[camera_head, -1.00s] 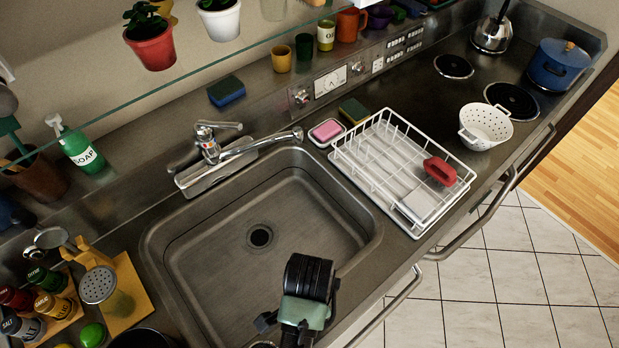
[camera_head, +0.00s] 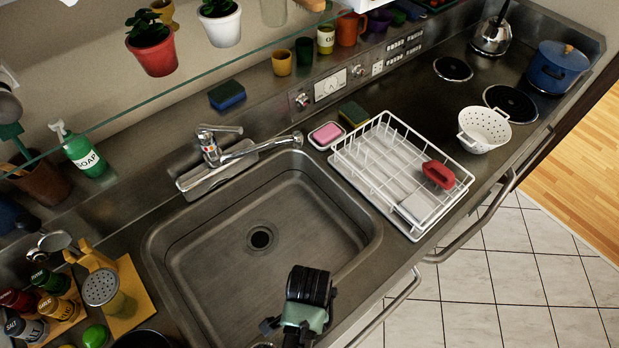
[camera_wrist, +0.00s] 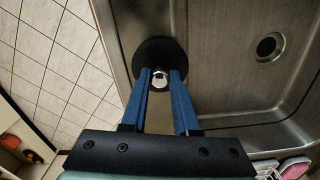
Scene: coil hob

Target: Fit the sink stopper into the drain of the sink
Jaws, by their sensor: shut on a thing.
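The sink stopper (camera_wrist: 152,55) is a dark round disc with a shiny metal knob. In the wrist view it is between the tips of my gripper's blue fingers (camera_wrist: 162,77), which are shut on the knob. The stopper is over the front rim of the sink, to the left of the drain in that view. The drain (camera_head: 260,238) is a dark round hole in the bare sink floor; it also shows in the wrist view (camera_wrist: 269,46). The steel sink (camera_head: 215,285) is empty. In the head view my wrist hides the fingers, and I cannot make out the stopper.
The faucet (camera_head: 225,155) reaches over the sink's back edge. A white dish rack (camera_head: 375,160) with a red item stands right of the sink. Spice jars (camera_head: 45,305) and a yellow board stand at the left. A glass shelf (camera_head: 200,75) crosses above the back.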

